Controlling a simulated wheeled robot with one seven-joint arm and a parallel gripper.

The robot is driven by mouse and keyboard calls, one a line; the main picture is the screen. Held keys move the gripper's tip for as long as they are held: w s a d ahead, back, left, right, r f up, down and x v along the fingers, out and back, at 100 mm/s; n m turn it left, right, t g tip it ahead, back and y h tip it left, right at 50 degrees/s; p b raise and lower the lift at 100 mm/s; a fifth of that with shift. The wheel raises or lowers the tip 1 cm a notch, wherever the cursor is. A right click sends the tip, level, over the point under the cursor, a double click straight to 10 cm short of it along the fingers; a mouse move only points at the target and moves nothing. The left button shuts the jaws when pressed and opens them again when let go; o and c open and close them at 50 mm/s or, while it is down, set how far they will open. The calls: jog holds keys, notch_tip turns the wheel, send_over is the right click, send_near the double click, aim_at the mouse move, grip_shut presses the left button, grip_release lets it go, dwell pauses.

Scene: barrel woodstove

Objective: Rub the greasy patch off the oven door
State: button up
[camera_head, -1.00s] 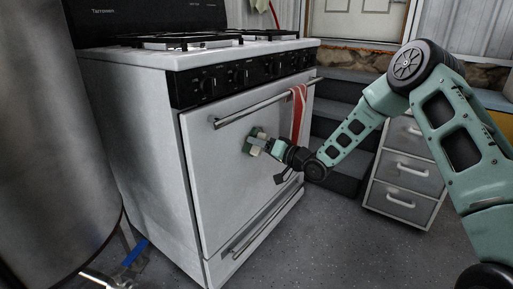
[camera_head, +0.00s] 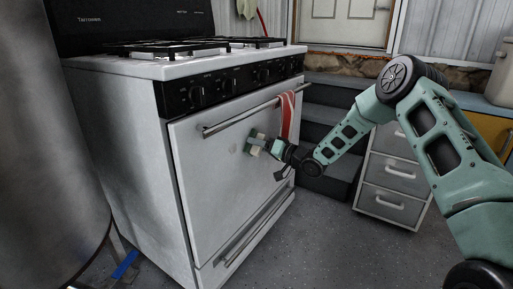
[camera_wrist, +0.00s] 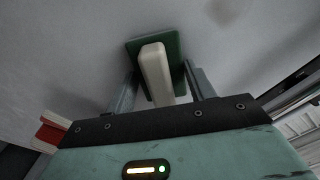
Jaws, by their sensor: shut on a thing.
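The white oven door (camera_head: 205,180) is closed. A faint greyish-brown greasy patch (camera_head: 233,150) shows on it just left of my gripper. In the wrist view the patch (camera_wrist: 228,10) is a faint smudge at the top right. My gripper (camera_head: 264,146) is shut on the cream handle of a scrubber (camera_head: 253,142) with a green pad. In the wrist view the pad (camera_wrist: 170,45) faces the door, apart from the patch. I cannot tell whether the pad touches the door. The fingers (camera_wrist: 160,88) stand on either side of the handle.
The door's bar handle (camera_head: 235,118) runs above my gripper, with a red-and-white towel (camera_head: 288,115) hanging at its right end. Burner grates (camera_head: 180,46) top the stove. A metal cylinder (camera_head: 45,140) stands at left, a drawer cabinet (camera_head: 392,185) at right.

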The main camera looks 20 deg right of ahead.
aim_at(227, 157)
jog(key=shift+w+d+r, duration=0.2)
jog(key=shift+w+d, duration=0.55)
jog(key=shift+d, duration=0.1)
jog(key=shift+p, duration=0.4)
jog(key=shift+s+a+f+p, duration=0.15)
jog(key=shift+s+a+p, duration=0.4)
jog(key=shift+s+a, duration=0.85)
jog(key=shift+s+a+p, duration=0.2)
jog(key=shift+s+a, duration=0.15)
jog(key=shift+a, duration=0.25)
jog(key=shift+s+a+p, duration=0.15)
jog(key=shift+s+a, duration=0.15)
jog(key=shift+a, duration=0.35)
jog(key=shift+s+a+p, duration=0.2)
jog(key=shift+s+a, duration=0.15)
jog(key=shift+a, duration=0.25)
jog(key=shift+s+a+p, duration=0.3)
jog(key=shift+s+a, duration=0.7)
jog(key=shift+a, duration=0.2)
jog(key=shift+s+a, duration=0.45)
jog(key=shift+a, duration=0.35)
jog(key=shift+s+a, duration=0.45)
jog(key=shift+a, duration=0.3)
jog(key=shift+p, duration=0.3)
jog(key=shift+s, duration=0.1)
jog(key=shift+p+v, duration=0.6)
jog(key=shift+v, duration=2.35)
